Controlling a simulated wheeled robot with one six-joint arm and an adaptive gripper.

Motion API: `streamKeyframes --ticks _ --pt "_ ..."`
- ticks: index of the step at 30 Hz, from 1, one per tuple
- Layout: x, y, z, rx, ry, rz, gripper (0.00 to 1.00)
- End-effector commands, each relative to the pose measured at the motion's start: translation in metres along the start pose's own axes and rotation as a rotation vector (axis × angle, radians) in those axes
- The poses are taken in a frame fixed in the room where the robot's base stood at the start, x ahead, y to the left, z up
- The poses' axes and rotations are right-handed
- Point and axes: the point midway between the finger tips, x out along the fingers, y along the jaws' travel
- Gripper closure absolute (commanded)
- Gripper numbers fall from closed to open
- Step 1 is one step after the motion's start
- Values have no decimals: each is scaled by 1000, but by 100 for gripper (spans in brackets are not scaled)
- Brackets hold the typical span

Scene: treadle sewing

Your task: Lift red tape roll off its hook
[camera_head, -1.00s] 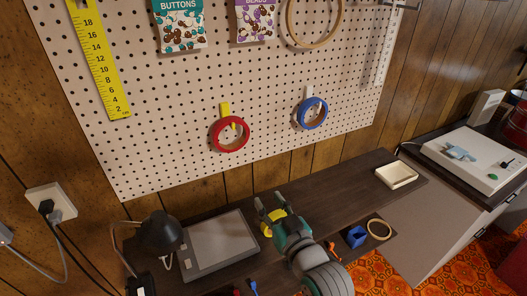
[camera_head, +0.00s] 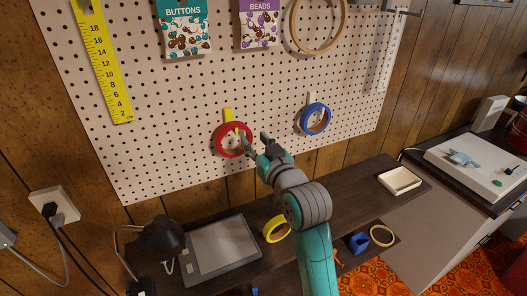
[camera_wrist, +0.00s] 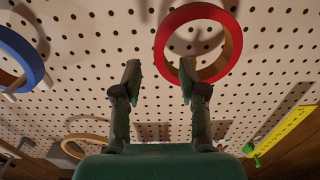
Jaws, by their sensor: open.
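The red tape roll (camera_head: 219,141) hangs on a yellow hook (camera_head: 228,115) on the pegboard. My gripper (camera_head: 257,138) is raised at the roll's right side, open and empty. In the wrist view the red roll (camera_wrist: 161,40) fills the top middle. There, the right finger of my gripper (camera_wrist: 160,72) overlaps the ring's lower left edge. The left finger stands outside the ring. I cannot tell whether a finger touches the roll or reaches into its hole.
A blue tape roll (camera_head: 303,120) hangs to the right on the pegboard (camera_head: 175,110). A yellow ruler (camera_head: 103,70) hangs at the left.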

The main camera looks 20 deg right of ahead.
Motion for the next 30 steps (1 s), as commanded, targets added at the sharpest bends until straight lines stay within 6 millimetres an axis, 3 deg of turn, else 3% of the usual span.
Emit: streamKeyframes --ticks 9,22,23,27,30 --pt "42 0 0 0 0 1 58" --pt "50 0 0 0 0 1 58" --pt "50 0 0 0 0 1 61" --pt "50 0 0 0 0 1 96" --pt "50 0 0 0 0 1 100"
